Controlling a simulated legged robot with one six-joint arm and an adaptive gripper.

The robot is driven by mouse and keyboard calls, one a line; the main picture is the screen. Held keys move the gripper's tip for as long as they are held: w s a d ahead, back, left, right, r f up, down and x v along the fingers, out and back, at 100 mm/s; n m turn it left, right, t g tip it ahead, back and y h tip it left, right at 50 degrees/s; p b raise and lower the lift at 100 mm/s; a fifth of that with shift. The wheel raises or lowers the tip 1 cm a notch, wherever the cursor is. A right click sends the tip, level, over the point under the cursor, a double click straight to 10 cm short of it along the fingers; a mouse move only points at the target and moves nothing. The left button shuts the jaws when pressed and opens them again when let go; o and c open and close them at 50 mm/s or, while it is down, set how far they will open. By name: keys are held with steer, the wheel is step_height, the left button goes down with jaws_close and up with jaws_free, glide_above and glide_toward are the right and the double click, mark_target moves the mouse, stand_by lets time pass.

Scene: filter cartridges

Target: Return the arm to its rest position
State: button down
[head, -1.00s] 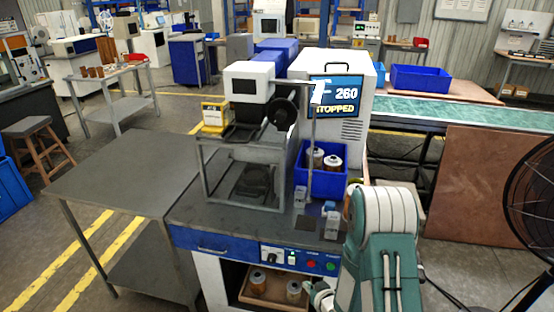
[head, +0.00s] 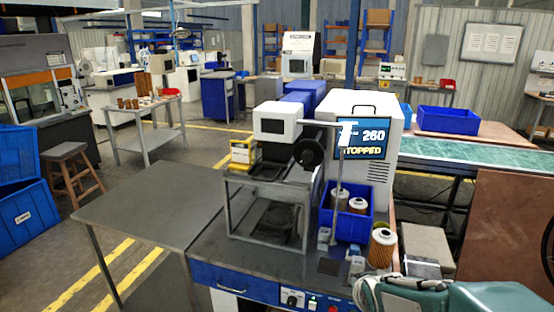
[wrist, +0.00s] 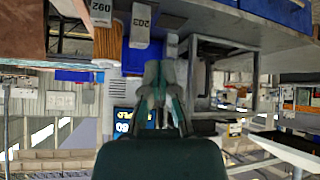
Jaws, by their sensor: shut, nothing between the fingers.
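My gripper (wrist: 166,72) shows in the wrist view with its two fingers together and nothing between them. In the head view my arm lies low at the bottom right edge, and the fingers cannot be made out. An orange pleated filter cartridge (head: 382,250) stands upright on the workbench (head: 275,264), right of a blue bin (head: 347,228). Two more cartridges (head: 358,205) stand in the bin. The orange cartridge also shows in the wrist view (wrist: 107,42), apart from the fingers.
A machine with a screen reading STOPPED (head: 362,138) stands behind the bin. A metal frame fixture (head: 265,210) is left of it. A green conveyor (head: 480,150) runs at right. The grey side table (head: 155,198) is bare.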

steer(key=s+a+r+g, duration=0.1)
steer(key=s+r, duration=0.4)
steer(key=s, duration=0.5)
steer(key=s+a+r+g, duration=0.1)
steer(key=s+a+r, duration=0.1)
steer(key=s+r, duration=0.3)
steer(key=s, duration=0.4)
steer(key=shift+s+m+g+y, duration=0.3)
steer(key=shift+s+g+y, duration=0.1)
steer(key=shift+d, duration=0.1)
